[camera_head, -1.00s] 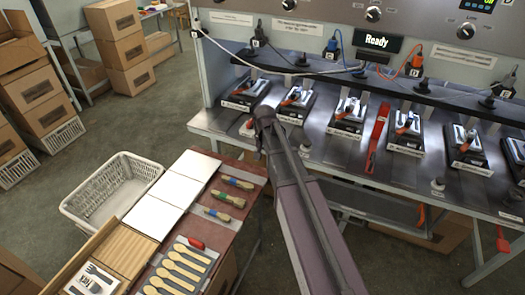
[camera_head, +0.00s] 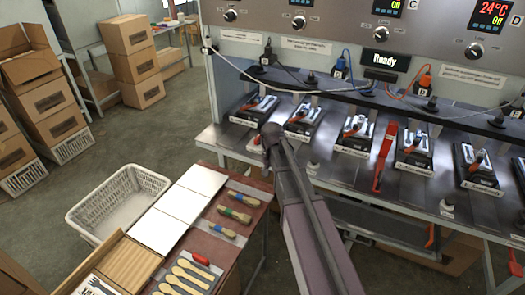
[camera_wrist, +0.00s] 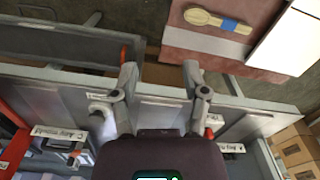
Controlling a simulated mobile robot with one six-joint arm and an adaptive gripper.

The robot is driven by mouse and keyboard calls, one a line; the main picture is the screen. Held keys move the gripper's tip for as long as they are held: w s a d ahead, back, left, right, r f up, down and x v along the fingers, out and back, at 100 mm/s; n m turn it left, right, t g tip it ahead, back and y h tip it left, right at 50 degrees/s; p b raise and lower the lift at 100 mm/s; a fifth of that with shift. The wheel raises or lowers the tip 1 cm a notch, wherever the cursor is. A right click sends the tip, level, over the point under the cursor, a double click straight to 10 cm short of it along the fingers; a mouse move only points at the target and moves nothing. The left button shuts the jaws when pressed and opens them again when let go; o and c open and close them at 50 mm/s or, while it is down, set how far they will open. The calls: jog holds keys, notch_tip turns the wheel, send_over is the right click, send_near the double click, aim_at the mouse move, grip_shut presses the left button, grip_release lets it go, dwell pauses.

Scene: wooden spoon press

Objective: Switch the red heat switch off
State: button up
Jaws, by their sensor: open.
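I cannot clearly make out a red heat switch in either view. The upper panel (camera_head: 345,22) has several round black-and-white knobs, one (camera_head: 475,50) below a display (camera_head: 490,12) reading 24°C and Off. A small sign (camera_head: 381,60) reads Ready. My gripper (camera_head: 270,132) is in front of the left part of the press bench in the head view. In the wrist view my gripper (camera_wrist: 161,72) is open, its fingers apart with nothing between them. A small red part (camera_wrist: 209,133) shows beside the right finger in the wrist view; I cannot tell what it is.
Several small presses (camera_head: 352,138) with orange-red handles stand along the bench (camera_head: 325,165). A long red bar (camera_head: 384,157) lies between two of them. Cables hang across the panel front. A table (camera_head: 205,238) with spoons and white boards, and a white basket (camera_head: 88,218), are at the left.

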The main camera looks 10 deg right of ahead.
aim_at(257, 138)
jog(key=w+r+m+p, duration=0.1)
jog(key=w+r+p, duration=0.2)
jog(key=w, duration=1.1)
jog(key=w+r+m+p, duration=0.1)
jog(key=w+r+p, duration=0.2)
jog(key=w, duration=1.2)
jog(key=shift+a+r, duration=0.25)
jog(key=shift+r, duration=0.15)
jog(key=shift+f, duration=0.2)
notch_tip(257, 138, down, 12)
jog(key=b, duration=1.1)
jog(key=shift+r, duration=0.2)
jog(key=shift+b, duration=0.3)
grip_shut()
